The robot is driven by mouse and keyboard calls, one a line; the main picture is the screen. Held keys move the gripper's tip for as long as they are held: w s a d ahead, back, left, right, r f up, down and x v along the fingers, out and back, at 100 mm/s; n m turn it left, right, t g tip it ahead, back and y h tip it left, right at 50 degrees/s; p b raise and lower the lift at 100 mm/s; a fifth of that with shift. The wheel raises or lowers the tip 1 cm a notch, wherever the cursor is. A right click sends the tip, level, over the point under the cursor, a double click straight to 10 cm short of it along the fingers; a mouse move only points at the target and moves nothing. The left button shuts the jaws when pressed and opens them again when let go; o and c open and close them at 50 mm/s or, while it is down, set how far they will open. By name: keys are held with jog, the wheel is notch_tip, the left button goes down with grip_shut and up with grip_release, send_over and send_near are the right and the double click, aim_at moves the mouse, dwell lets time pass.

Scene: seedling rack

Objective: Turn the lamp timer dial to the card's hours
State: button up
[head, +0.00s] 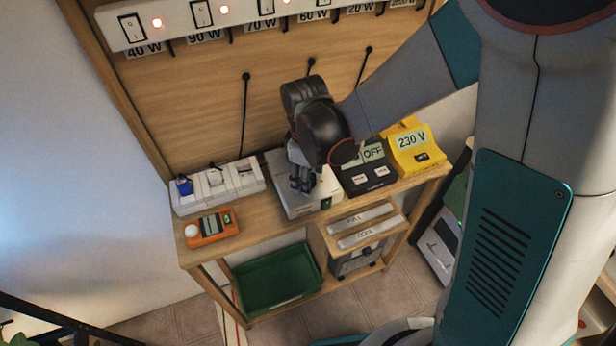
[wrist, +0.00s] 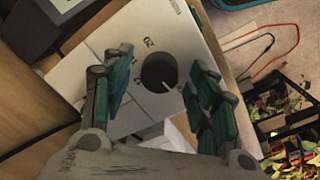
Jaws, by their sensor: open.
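The lamp timer is a white box (head: 292,208) on the wooden bench, partly hidden by my gripper in the head view. In the wrist view its white face (wrist: 115,35) carries a round dark dial (wrist: 158,71) with a white pointer mark toward the picture's lower right. A "20" shows near the dial; the other markings are too small or covered to read. My gripper (head: 302,184) is over the box. In the wrist view its open fingers (wrist: 158,84) stand on either side of the dial, with gaps visible. I cannot make out the hours card.
Left of the timer are a white socket strip (head: 228,185) and an orange meter (head: 211,227). Right of it are a black unit reading OFF (head: 368,172) and a yellow 230 V unit (head: 411,150). A green crate (head: 279,279) sits below. Lamp switches (head: 210,14) line the top.

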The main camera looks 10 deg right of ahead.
jog(key=shift+c, duration=0.6)
jog(key=c, duration=1)
jog(key=shift+o, duration=0.2)
jog(key=shift+m, duration=0.3)
jog(key=m+b, duration=0.1)
jog(key=m, duration=0.3)
jog(key=m+b, duration=0.1)
jog(key=m, duration=0.4)
jog(key=shift+g, duration=0.3)
